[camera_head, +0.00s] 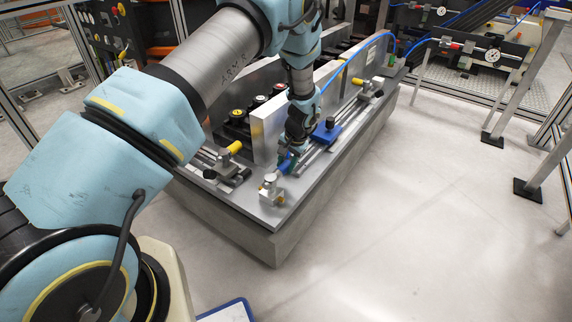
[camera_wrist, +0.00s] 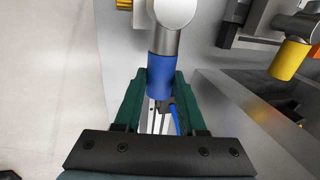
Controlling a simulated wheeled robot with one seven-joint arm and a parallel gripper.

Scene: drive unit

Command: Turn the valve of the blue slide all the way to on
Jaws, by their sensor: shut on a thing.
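The blue slide (camera_head: 325,132) sits on the rails of the grey bench in the head view. The valve (camera_head: 270,190) is a small metal block at the near end of the bench. In the wrist view its round metal hub (camera_wrist: 175,10) joins a grey lever with a blue handle (camera_wrist: 161,75). My gripper (camera_head: 287,161) is at this valve. Its green fingers stand on either side of the blue handle and are shut on it in the wrist view (camera_wrist: 160,82). In the head view the fingers and wrist hide much of the handle.
Another rail with a yellow knob (camera_head: 235,147) lies left of the upright metal plate (camera_head: 266,130). Black, red and yellow buttons (camera_head: 260,101) stand behind that plate. A blue hose (camera_head: 345,62) arches over the bench's far end.

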